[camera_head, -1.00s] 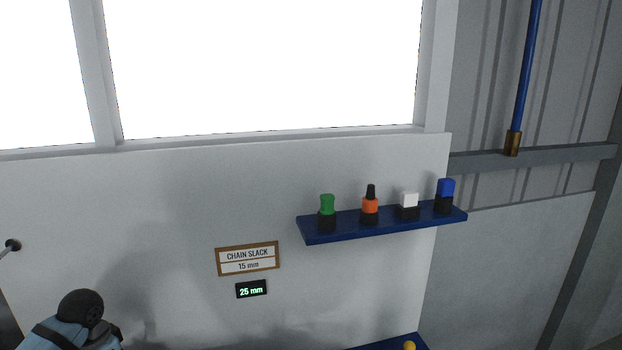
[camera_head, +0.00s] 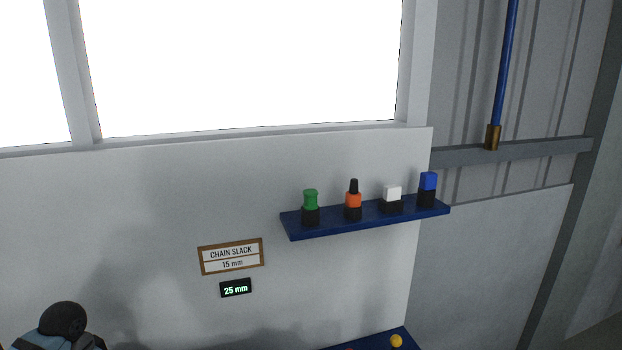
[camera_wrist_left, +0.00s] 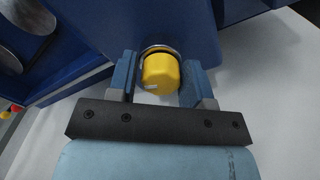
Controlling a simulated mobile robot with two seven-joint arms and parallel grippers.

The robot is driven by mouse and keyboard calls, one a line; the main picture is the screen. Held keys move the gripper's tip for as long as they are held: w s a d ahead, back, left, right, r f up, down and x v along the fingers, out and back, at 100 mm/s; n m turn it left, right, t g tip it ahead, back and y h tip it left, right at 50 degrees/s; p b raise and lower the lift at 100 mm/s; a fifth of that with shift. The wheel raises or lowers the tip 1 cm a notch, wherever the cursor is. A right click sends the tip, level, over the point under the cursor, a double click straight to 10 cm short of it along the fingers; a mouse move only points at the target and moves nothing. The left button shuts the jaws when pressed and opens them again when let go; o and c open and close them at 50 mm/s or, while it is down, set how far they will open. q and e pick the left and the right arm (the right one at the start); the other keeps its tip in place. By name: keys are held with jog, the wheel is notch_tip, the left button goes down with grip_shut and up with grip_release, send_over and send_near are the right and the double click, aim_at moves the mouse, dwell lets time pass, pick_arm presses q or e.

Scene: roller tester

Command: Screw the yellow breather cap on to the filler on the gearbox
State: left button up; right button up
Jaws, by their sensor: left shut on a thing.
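The yellow breather cap (camera_wrist_left: 160,74) is in the left wrist view, between the fingers of my left gripper (camera_wrist_left: 159,78), which is shut on it. The cap has a pale mark on its side. It sits at a metallic ring, the filler (camera_wrist_left: 160,48), on the underside or face of a blue housing, the gearbox (camera_wrist_left: 170,20). Whether its thread is engaged cannot be seen. The head view does not show the cap in the gripper, and my right gripper is in neither view.
Below are a CHAIN SLACK 15 mm sign (camera_head: 231,256) and a 25 mm display (camera_head: 236,288). A yellow knob (camera_head: 396,341) shows on a blue surface at the bottom edge.

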pick_arm(q)
jog(key=o, duration=1.3)
jog(key=shift+o, duration=0.2)
jog(key=shift+r+p, duration=0.6)
jog(key=shift+r, duration=0.6)
jog(key=shift+s+f, duration=0.1)
jog(key=shift+f, duration=0.05)
